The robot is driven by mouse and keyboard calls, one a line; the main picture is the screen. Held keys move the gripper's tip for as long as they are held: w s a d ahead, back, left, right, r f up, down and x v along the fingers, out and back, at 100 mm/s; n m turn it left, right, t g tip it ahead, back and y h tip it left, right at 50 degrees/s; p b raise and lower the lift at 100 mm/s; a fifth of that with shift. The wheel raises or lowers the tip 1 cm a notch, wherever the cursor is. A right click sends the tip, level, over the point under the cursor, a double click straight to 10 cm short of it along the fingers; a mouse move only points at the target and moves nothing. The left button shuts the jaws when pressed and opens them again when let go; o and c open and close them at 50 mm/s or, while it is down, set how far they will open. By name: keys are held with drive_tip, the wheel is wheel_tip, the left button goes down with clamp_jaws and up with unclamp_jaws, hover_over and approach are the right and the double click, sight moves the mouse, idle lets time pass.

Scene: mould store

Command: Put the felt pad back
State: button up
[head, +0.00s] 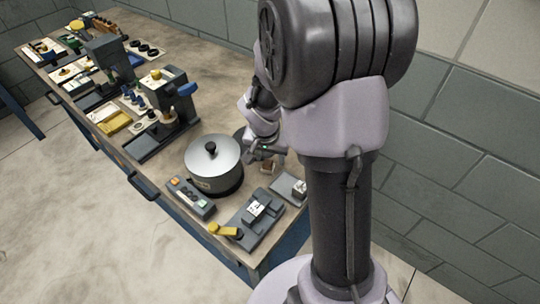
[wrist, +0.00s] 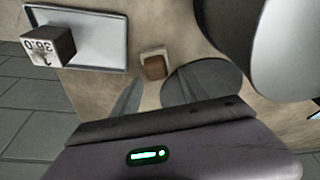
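A small brown block (wrist: 155,68) sits in a pale holder (wrist: 153,50) on the bench top; I cannot tell for certain that it is the felt pad. It also shows in the head view (head: 268,167), just below my gripper (head: 264,153). In the wrist view my gripper (wrist: 157,92) has its two grey fingers apart, with bare bench top between them and nothing held. The brown block lies just beyond the gap between the fingertips. A dark grey disc (wrist: 205,80) lies flat to the right, partly behind the right finger.
A large lidded metal pot (head: 212,170) stands left of my gripper. A grey tray (wrist: 100,38) holds a cube with printed digits (wrist: 47,42). A button box (head: 190,198) and a yellow-handled fixture (head: 225,230) sit near the bench's front. Presses and tools fill the far bench.

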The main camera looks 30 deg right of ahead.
sight(267, 164)
drive_tip(key=p+v, duration=0.5)
drive_tip(key=v, duration=0.7)
drive_tip(key=s+a+r+n+t+y, duration=0.3)
drive_tip(key=s+a+r+n+y, duration=0.1)
drive_tip(key=s+a+r, duration=0.8)
drive_tip(key=s+a+n, duration=0.1)
drive_tip(key=s+a, duration=0.2)
drive_tip(key=a, duration=0.1)
drive_tip(key=shift+s+t+b, duration=0.2)
drive_tip(key=shift+t+b, duration=0.1)
drive_tip(key=shift+b, duration=0.1)
drive_tip(key=shift+r, duration=0.1)
